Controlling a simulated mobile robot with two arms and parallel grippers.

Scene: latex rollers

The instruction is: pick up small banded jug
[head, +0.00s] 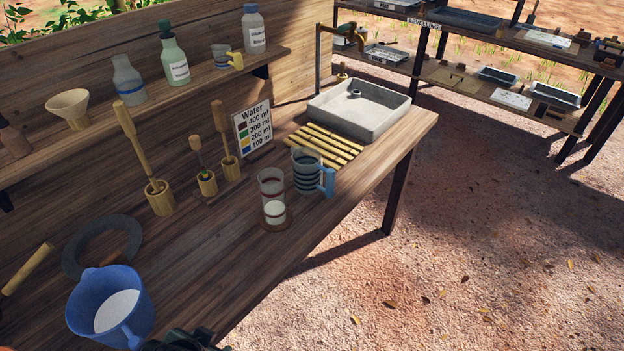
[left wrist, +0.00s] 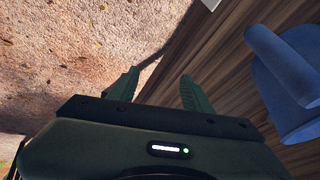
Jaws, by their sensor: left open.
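A small banded jug (head: 222,57) with a yellow handle (head: 237,61) stands on the upper wall shelf, between a green-white bottle and a white bottle with a blue cap. A larger banded jug (head: 308,172) with a light blue handle stands on the bench near its front edge, right of a clear banded cup (head: 271,195) with white contents. My left gripper (left wrist: 158,88) is open, with nothing between its fingers, beside the bench edge near a blue pitcher (left wrist: 292,80). It is far from both jugs. My right gripper is not in view.
The blue pitcher (head: 108,306) with white contents stands at the near left of the bench. Wooden tools in holders (head: 160,196), a water sign (head: 253,127), slats (head: 322,146) and a grey sink (head: 361,107) line the bench. Bottles (head: 174,61) flank the shelf jug.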

